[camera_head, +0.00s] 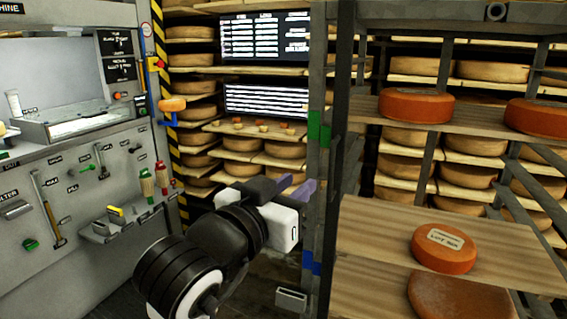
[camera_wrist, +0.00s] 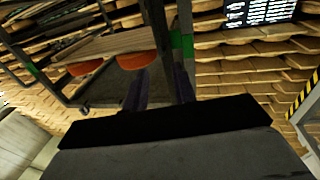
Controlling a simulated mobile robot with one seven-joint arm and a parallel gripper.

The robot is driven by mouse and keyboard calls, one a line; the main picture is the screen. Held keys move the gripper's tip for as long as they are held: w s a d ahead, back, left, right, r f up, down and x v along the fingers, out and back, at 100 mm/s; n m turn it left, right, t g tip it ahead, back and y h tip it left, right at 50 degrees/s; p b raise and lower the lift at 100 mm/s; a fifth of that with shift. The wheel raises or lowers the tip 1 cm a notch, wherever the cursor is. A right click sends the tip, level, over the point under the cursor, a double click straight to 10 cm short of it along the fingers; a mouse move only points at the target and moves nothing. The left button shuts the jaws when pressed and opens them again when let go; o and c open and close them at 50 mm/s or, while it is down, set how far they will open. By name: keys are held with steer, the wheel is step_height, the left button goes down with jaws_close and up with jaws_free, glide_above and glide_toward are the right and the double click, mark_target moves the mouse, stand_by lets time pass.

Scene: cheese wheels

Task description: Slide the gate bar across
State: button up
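My gripper (camera_head: 296,186) is at the centre of the head view, with its purple fingers pointing at the dark rack post (camera_head: 340,130). In the wrist view its two fingers (camera_wrist: 160,88) stand apart with nothing visibly held between them. The dark post (camera_wrist: 158,45) runs beyond the gap between them; I cannot tell whether they touch it. A green band marks a neighbouring post (camera_head: 314,125) and also shows in the wrist view (camera_wrist: 182,42). I cannot pick out the gate bar for certain in either view.
The rack at right has wooden shelves (camera_head: 365,225) with orange cheese wheels (camera_head: 416,105). Shelves of pale wheels and screens (camera_head: 265,38) stand behind. A grey machine panel (camera_head: 100,200) with tools is at left, beside a yellow-and-black striped post (camera_head: 160,60).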

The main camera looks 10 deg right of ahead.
mark_target(331, 162)
steer(key=p+x, duration=0.1)
steer(key=x, duration=0.3)
steer(key=p+x, duration=0.2)
steer(key=x, duration=0.3)
steer(key=p+x, duration=0.1)
steer(key=x, duration=0.3)
steer(key=shift+w+d+f, duration=0.2)
steer(key=shift+d+f, duration=0.05)
steer(key=shift+d, duration=0.1)
jaws_close()
